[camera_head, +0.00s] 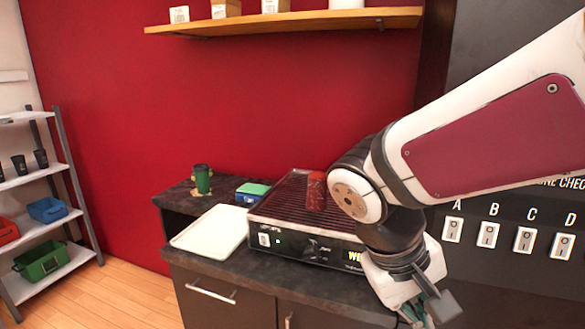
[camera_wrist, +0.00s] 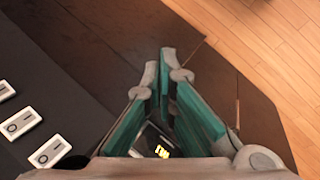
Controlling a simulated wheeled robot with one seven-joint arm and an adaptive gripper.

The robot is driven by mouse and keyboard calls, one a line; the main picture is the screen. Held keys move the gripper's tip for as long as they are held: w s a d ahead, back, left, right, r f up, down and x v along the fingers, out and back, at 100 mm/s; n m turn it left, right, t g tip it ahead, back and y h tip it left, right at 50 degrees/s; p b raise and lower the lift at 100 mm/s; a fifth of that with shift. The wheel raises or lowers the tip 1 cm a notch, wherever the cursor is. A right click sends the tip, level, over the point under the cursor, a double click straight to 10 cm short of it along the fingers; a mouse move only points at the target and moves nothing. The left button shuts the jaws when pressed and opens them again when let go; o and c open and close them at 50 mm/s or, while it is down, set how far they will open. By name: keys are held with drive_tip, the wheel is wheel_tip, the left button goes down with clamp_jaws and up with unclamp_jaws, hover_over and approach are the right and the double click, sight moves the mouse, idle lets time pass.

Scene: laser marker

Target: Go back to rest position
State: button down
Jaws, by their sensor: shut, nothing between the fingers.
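My gripper (camera_head: 425,316) hangs at the lower right in the head view, pointing down in front of the dark counter. In the wrist view my gripper (camera_wrist: 166,62) shows its two teal-lined fingers, with nothing held between the tips. My white and dark red arm reaches in from the right edge. The laser marker machine (camera_head: 290,240), with a dark ribbed top and a front display, stands on the counter left of my gripper. A dark red cylinder (camera_head: 316,190) stands on its top. My wrist hides part of the machine's right side.
A white tray (camera_head: 212,228), a green cup (camera_head: 202,180) and a blue-green box (camera_head: 251,192) are on the counter (camera_head: 190,190). A dark panel with labelled switches (camera_head: 488,235) stands at right. A shelf rack (camera_head: 70,190) with bins is at left. A wooden shelf (camera_head: 280,24) hangs above.

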drive_tip(key=s+d+r+m+t+y, duration=0.1)
drive_tip(key=s+r+m+t+y, duration=0.1)
drive_tip(key=s, duration=0.6)
drive_tip(key=shift+s+d+r+t+y+p, duration=0.4)
drive_tip(key=shift+r+t+y, duration=0.4)
drive_tip(key=shift+r+y, duration=0.6)
